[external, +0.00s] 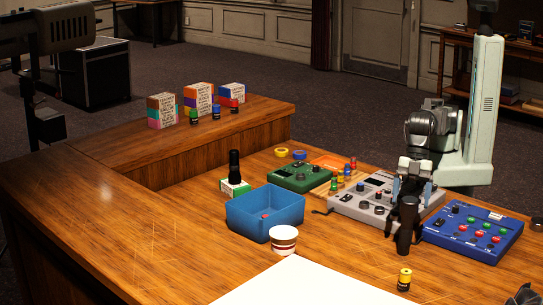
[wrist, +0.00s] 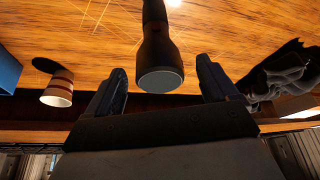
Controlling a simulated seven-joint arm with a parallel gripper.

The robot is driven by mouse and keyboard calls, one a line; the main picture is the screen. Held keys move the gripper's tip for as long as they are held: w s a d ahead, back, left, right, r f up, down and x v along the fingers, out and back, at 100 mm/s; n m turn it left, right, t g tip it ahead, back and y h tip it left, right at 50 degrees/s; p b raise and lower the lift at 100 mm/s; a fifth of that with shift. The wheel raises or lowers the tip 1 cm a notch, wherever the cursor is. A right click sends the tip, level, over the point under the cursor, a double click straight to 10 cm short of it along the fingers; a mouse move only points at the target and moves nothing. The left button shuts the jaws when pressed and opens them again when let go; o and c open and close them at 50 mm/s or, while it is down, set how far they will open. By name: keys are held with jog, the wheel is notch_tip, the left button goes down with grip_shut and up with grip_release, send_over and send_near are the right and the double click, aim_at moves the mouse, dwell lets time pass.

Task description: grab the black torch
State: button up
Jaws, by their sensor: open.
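The black torch (external: 406,226) stands upright on the desk in front of the grey mixer, wide head up. In the wrist view the torch (wrist: 159,62) shows its round lens end toward me, in the gap between the two fingers. My gripper (external: 412,189) is open and points down at the torch head. In the wrist view the open gripper (wrist: 163,85) has a finger to each side of the torch, with visible space on both sides. I cannot tell how deep the head sits between the fingers.
The grey mixer (external: 376,205) and blue control box (external: 472,234) flank the torch. A yellow-topped jar (external: 404,279) stands in front. A striped cup (external: 284,240) and blue bin (external: 265,212) are left. Another black cylinder (external: 234,167) stands farther left. A dark object (external: 525,295) is at lower right.

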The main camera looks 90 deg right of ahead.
aim_at(407, 222)
jog(key=shift+x, duration=2.15)
jog(key=shift+d, duration=0.1)
jog(key=shift+c, duration=0.4)
jog(key=c, duration=1.1)
jog(key=shift+c, duration=0.2)
